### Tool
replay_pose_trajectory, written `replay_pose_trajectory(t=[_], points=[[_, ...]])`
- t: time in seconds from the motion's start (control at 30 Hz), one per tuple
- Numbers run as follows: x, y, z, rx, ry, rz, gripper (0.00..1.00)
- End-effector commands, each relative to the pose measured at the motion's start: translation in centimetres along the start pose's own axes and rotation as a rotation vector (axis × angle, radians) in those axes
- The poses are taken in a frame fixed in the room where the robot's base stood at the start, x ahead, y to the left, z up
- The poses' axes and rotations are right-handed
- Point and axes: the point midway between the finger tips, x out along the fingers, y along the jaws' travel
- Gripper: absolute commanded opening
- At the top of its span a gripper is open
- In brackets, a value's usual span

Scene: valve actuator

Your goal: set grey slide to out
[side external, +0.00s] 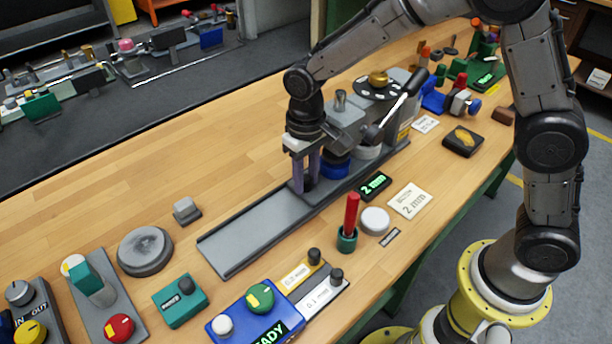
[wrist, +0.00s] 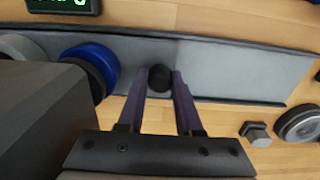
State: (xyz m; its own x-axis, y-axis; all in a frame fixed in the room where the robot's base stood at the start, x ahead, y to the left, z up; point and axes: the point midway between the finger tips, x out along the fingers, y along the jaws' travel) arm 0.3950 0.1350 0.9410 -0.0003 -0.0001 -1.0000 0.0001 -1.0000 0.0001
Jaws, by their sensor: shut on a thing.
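A long grey rail (side external: 250,224) lies diagonally on the bench, with its lower-left stretch bare. The grey slide (side external: 296,187) is a small plate in the rail with a black knob (wrist: 160,78) standing on it. My gripper (side external: 306,187) points down at the slide, its two purple fingers shut on the black knob. The fingers also show on either side of the knob in the wrist view (wrist: 161,85). The bare rail runs on to the right in the wrist view (wrist: 240,75). Part of the slide is hidden by the fingers.
A blue-ringed part (side external: 335,166) and a lever mechanism stand right behind my gripper. A grey disc (side external: 145,250) and a small grey block (side external: 186,210) lie left of the rail.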

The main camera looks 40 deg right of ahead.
Motion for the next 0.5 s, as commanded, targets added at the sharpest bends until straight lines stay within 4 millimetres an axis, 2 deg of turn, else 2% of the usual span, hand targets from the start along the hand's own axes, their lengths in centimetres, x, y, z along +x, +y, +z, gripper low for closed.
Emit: replay_pose_trajectory(t=[0.37,0.5], points=[[-0.11,-0.06,-0.04,0.0,0.002,0.0,0.0],[-0.13,-0.97,-0.05,-0.002,0.002,-0.001,0.0]])
